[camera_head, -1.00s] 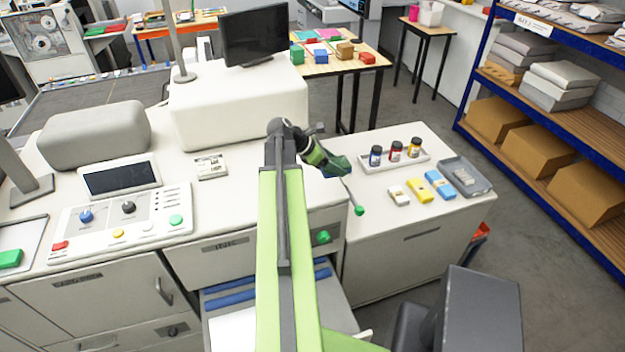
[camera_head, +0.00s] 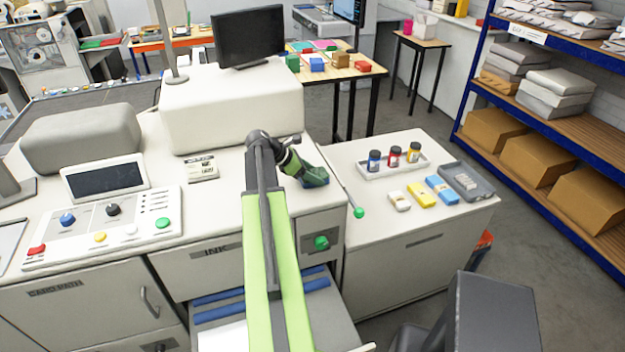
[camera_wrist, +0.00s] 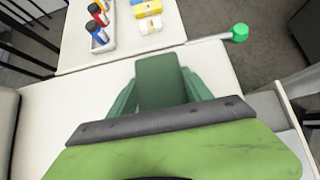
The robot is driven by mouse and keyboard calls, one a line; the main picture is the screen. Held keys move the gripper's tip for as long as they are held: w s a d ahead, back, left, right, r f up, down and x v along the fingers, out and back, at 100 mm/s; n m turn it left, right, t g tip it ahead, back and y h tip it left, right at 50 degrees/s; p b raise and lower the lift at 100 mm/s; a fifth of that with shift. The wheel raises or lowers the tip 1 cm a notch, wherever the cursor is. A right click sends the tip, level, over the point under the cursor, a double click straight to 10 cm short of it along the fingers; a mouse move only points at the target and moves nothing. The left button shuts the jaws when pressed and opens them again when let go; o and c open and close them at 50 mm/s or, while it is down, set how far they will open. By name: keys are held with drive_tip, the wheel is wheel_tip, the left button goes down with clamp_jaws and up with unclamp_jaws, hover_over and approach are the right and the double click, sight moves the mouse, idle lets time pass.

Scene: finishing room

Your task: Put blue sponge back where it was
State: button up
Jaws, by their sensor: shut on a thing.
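My gripper (camera_head: 312,174) is at the right end of the cream machine top, near its edge. I cannot tell whether the sponge touches the top. In the wrist view my gripper (camera_wrist: 160,78) has teal fingers either side of a dark green flat piece; no clear blue shows between them. A blue block (camera_head: 441,189) lies on the side cabinet beside a yellow block (camera_head: 421,194) and a white block (camera_head: 399,201).
A white tray (camera_head: 372,172) with several small bottles and a grey tray (camera_head: 482,193) stand on the side cabinet. A lever with a green knob (camera_head: 358,212) sticks out between machine and cabinet. A drawer (camera_head: 325,307) stands open below.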

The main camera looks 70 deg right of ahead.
drive_tip(key=shift+f, duration=0.15)
drive_tip(key=o, duration=1.3)
drive_tip(key=p+v, duration=0.8)
drive_tip(key=v, duration=0.4)
drive_tip(key=shift+r, duration=0.25)
